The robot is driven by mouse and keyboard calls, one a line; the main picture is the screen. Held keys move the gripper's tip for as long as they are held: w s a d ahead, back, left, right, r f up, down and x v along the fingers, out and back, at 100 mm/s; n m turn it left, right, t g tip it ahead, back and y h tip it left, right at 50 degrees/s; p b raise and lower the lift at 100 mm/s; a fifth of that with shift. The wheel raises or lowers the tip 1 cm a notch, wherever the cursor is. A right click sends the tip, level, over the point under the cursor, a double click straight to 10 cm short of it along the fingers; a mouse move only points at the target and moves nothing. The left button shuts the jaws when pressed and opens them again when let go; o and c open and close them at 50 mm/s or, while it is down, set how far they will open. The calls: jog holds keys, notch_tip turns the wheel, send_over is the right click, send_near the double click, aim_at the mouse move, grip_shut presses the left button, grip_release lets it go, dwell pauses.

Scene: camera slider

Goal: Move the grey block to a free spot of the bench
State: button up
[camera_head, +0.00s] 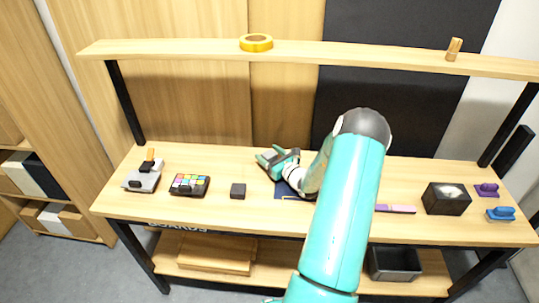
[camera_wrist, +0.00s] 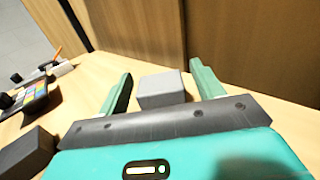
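The grey block (camera_wrist: 162,91) sits on the bench between the two green fingers of my gripper (camera_wrist: 161,78) in the wrist view. A gap shows on each side of it, so the fingers are open around it and not pressed on it. In the head view my gripper (camera_head: 271,156) is low over the back middle of the bench (camera_head: 220,218), and I cannot make out the grey block there.
A dark block (camera_head: 238,190) stands left of my gripper; it also shows in the wrist view (camera_wrist: 25,152). Further left are a colour-key pad (camera_head: 189,184) and a grey device (camera_head: 142,178). A black box (camera_head: 446,200) and purple and blue pieces (camera_head: 500,214) stand right. Front-left bench is clear.

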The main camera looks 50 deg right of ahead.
jog(key=shift+r, duration=0.1)
